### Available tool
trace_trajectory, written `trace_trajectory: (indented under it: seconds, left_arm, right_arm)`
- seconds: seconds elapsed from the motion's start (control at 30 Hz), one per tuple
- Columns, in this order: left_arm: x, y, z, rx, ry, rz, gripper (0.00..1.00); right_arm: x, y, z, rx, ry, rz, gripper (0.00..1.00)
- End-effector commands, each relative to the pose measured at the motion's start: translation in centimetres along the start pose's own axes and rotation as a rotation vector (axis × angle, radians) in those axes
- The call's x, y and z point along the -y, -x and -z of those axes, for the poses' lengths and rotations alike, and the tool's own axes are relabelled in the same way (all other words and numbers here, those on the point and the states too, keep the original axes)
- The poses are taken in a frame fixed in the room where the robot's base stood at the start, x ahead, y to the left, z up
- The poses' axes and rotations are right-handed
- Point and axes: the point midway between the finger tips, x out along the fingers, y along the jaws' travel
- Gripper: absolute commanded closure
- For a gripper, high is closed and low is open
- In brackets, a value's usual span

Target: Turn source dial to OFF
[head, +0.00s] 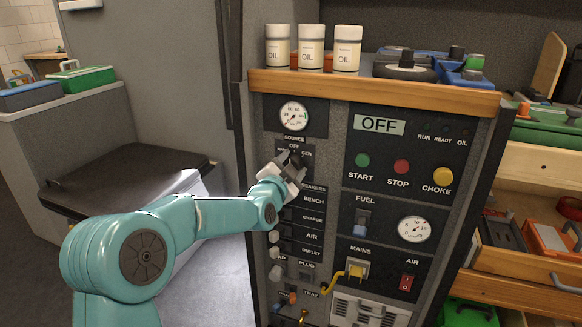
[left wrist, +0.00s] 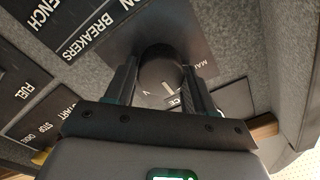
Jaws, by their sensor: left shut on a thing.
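The source dial (head: 296,157) is a dark round knob on the panel's left column, below the SOURCE and OFF labels. GEN shows to its right; my gripper partly covers the dial. In the left wrist view the dial (left wrist: 158,70) sits between the two fingers and has a short white mark on its face. A partly covered label starting with MA is beside it. I cannot tell which label the mark points at. My left gripper (head: 290,162) is shut on the dial, with a finger on each side. My right gripper is not in view.
The display (head: 380,125) reads OFF. Breaker switches (head: 274,237) run down the column below my gripper. START, STOP and CHOKE buttons (head: 401,167) are to the right. A yellow lever (head: 355,271) sticks out lower down. Several oil bottles (head: 312,47) stand on the top shelf.

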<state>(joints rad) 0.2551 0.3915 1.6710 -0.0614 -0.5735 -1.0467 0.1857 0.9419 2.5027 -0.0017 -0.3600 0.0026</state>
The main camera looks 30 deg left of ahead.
Motion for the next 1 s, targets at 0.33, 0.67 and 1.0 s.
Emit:
trace_trajectory:
  seconds: [0.33,0.67,1.0]
  left_arm:
    - [-0.11,0.02,-0.08,0.002,-0.027,-0.003,0.76]
    - [-0.1,0.01,-0.08,0.002,-0.026,-0.002,0.25]
    - [-0.04,0.6,-0.03,0.002,-0.026,-0.002,0.25]
  right_arm:
    - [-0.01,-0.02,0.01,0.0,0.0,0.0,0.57]
    - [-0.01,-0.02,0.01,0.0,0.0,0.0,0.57]
    - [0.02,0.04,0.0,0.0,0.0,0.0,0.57]
